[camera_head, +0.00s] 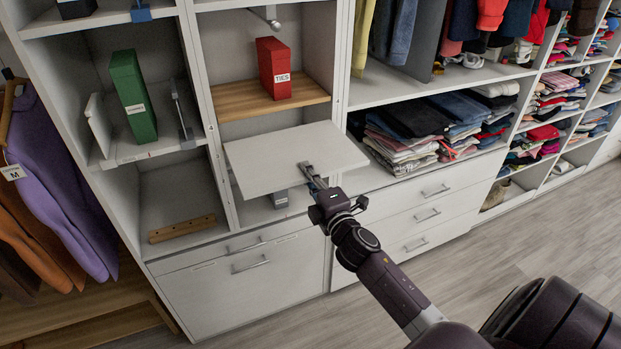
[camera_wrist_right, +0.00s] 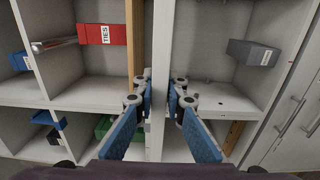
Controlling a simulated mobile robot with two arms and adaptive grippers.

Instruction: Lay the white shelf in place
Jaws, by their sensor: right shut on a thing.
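The white shelf (camera_head: 285,155) is a flat board at the opening of the middle cubby column, below the wooden shelf (camera_head: 270,100) that bears a red box labelled TIES (camera_head: 272,62). Its near part juts out in front of the cubby. My right gripper (camera_head: 313,178) is shut on its front edge. In the right wrist view the white shelf (camera_wrist_right: 160,60) shows edge-on between the blue fingers (camera_wrist_right: 158,112). Whether its far edge touches any support is hidden. My left gripper is not in view.
A grey box (camera_head: 280,198) sits in the space under the white shelf. Uprights flank it. The left column holds a green box (camera_head: 133,95) and a loose wooden strip (camera_head: 182,229). Folded clothes (camera_head: 420,125) fill the cubby to the right. Drawers (camera_head: 243,277) are below.

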